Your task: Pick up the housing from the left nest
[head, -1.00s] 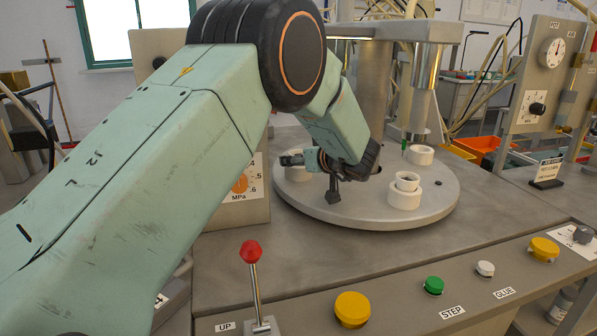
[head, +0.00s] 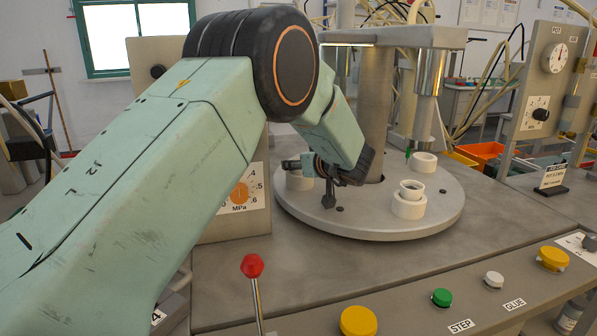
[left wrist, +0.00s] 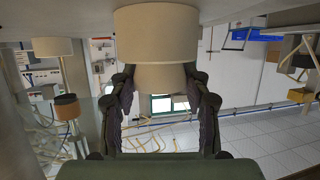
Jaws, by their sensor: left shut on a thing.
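The left nest (head: 300,182) is a pale ring on the left of the round turntable, partly hidden by my left wrist. My left gripper (head: 327,188) is low beside it. In the left wrist view, which is upside down, the left gripper (left wrist: 161,82) has its two dark fingers on either side of a cream cylindrical housing (left wrist: 165,77) and is shut on it. The housing meets the wider cream nest (left wrist: 157,33); I cannot tell whether it is lifted at all. My right gripper is not in view.
The grey turntable (head: 365,229) carries a front nest (head: 408,207) with a white ring-shaped part in it and another pale nest (head: 424,162) behind. A metal press column (head: 429,75) hangs above. A red-knobbed lever (head: 252,266) and several buttons line the front panel.

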